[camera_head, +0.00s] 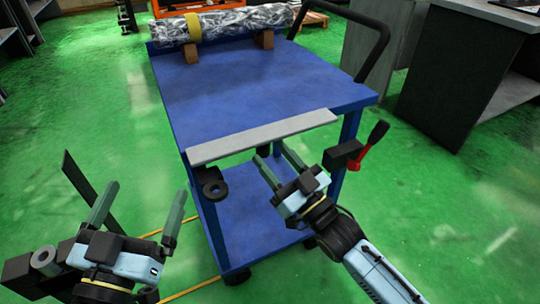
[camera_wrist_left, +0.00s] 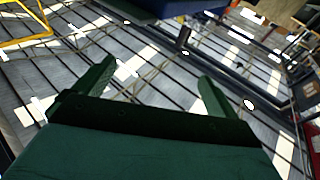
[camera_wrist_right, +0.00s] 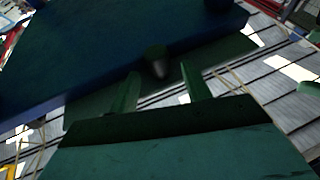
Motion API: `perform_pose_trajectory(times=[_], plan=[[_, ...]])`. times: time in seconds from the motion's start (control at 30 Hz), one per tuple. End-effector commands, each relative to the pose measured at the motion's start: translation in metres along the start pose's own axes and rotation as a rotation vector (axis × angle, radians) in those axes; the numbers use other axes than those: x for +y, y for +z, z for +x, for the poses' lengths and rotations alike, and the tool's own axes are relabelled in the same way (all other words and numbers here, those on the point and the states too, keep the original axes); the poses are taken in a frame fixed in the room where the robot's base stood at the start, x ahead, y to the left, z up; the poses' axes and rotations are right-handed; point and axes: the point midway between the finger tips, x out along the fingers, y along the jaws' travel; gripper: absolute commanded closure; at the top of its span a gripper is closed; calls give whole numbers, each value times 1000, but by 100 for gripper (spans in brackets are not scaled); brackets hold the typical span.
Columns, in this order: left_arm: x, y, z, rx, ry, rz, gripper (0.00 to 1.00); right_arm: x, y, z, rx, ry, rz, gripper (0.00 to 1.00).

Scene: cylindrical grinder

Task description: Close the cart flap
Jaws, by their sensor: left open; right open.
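The blue cart (camera_head: 250,85) stands ahead with a flat top. A light grey strip-like flap (camera_head: 262,137) runs along its near edge. The right wrist view shows the cart from below (camera_wrist_right: 90,60), with a dark plate that looks like the flap (camera_wrist_right: 215,55) beside it. My right gripper (camera_head: 270,151) is open and empty, its fingertips just below the flap's near edge; I cannot tell whether they touch it. A dark cylindrical piece (camera_wrist_right: 156,60) shows between its fingers in the right wrist view. My left gripper (camera_head: 148,190) is open and empty, left of the cart.
A silvery roll (camera_head: 240,22) rests on brown blocks at the back of the cart top. A black push handle (camera_head: 375,35) rises at the far right corner. A red-and-black lever (camera_head: 372,145) sits by the near right corner. Dark cabinets (camera_head: 470,75) stand right. Green floor is clear left.

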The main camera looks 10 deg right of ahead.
Motion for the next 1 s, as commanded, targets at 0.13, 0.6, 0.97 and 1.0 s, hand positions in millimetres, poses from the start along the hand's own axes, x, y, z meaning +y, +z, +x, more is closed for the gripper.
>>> perform_pose_trajectory(times=[0.13, 0.6, 0.97, 1.0], plan=[[3, -13, 0, 86, 7, -4, 4, 0, 1, 13, 1, 0, 0, 52], [4, -22, -1, 132, 10, -6, 4, 0, 0, 19, -2, 0, 0, 57], [4, -22, 0, 132, 10, -6, 4, 0, 0, 18, -2, 0, 0, 96], [4, -22, 0, 130, 10, -6, 4, 0, 0, 18, -2, 0, 0, 96]])
